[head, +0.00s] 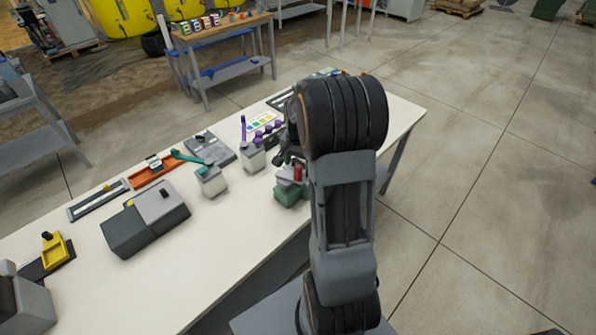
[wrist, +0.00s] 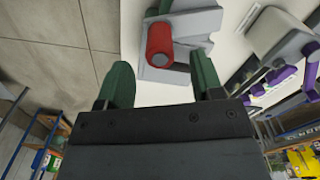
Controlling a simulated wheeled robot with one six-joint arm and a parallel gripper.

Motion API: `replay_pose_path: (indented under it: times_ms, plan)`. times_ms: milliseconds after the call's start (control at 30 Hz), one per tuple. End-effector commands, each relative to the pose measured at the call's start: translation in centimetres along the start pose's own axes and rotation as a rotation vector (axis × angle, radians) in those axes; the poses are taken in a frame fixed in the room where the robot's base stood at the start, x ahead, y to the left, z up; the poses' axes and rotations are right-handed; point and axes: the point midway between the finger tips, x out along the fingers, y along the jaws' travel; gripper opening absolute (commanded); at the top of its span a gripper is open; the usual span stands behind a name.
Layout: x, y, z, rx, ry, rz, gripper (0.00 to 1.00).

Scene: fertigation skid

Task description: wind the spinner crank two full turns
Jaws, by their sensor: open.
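A device with a green base (head: 290,193) stands near the table's front edge, partly behind my arm in the head view. A red upright grip (head: 298,173) shows on top of it; I take this for the spinner crank. In the wrist view the red grip (wrist: 160,42) sits on a grey crank arm (wrist: 195,22). My gripper (wrist: 162,72) is open and empty, its green fingers on either side of the line to the red grip. I cannot tell whether the fingertips reach around it. In the head view my arm largely hides the gripper.
Left of the device stand a box with a purple lever (head: 243,128) and a box with a teal handle (head: 193,159). A grey box (head: 145,218), an orange tray (head: 153,172) and a yellow clamp (head: 56,250) lie further left. The table's front middle (head: 225,235) is bare.

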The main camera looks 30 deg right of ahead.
Motion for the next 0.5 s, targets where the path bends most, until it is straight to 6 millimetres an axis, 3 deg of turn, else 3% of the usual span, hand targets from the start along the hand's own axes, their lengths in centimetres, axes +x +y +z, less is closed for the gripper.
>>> replay_pose_path:
  times_ms: [200, 500]
  plan:
    - [3.3, 0.1, 0.1, -0.001, -0.003, 0.002, 0.61]
    - [5.6, 0.0, 0.0, -0.001, 0.0, 0.0, 0.61]
